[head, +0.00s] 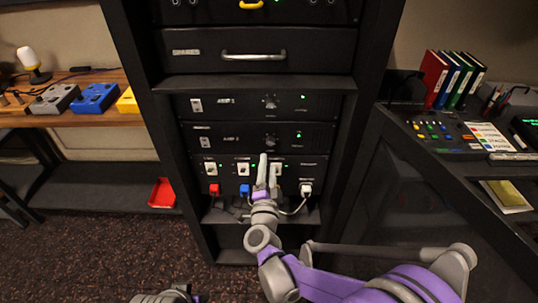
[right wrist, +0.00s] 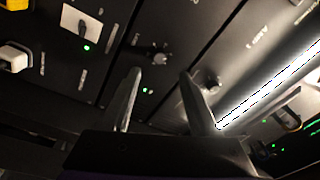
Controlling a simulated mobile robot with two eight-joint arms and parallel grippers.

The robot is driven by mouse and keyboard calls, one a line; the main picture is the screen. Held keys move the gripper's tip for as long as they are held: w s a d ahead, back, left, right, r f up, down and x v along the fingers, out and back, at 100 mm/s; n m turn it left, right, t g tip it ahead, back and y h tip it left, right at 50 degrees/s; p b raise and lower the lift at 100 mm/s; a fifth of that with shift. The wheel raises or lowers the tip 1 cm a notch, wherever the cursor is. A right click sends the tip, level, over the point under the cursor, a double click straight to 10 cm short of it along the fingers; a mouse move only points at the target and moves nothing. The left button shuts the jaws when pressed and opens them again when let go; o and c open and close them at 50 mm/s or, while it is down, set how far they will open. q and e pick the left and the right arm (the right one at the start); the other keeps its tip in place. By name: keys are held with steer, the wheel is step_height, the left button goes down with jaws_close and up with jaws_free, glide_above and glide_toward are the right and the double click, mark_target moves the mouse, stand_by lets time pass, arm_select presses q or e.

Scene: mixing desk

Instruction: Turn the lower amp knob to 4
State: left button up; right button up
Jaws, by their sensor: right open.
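The lower amp (head: 232,138) is a black panel in the rack, with a small dark knob (head: 270,141) and a green light at its right. In the right wrist view the lower amp knob (right wrist: 160,58) shows just beyond the fingertips; its setting is too small to read. My right gripper (head: 263,158) is in front of the rack, just below that knob in the head view. In the right wrist view its fingers (right wrist: 159,75) are apart with nothing between them, and the knob lies in line with the gap.
The upper amp (head: 235,104) has a like knob (head: 270,102); it also shows near the right finger in the right wrist view (right wrist: 210,83). A drawer with a handle (head: 253,56) is above. Below are white switches and red, blue and white plugs (head: 306,189). Desks flank the rack.

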steer(key=shift+s+f, duration=0.1)
steer(key=shift+s, duration=1.3)
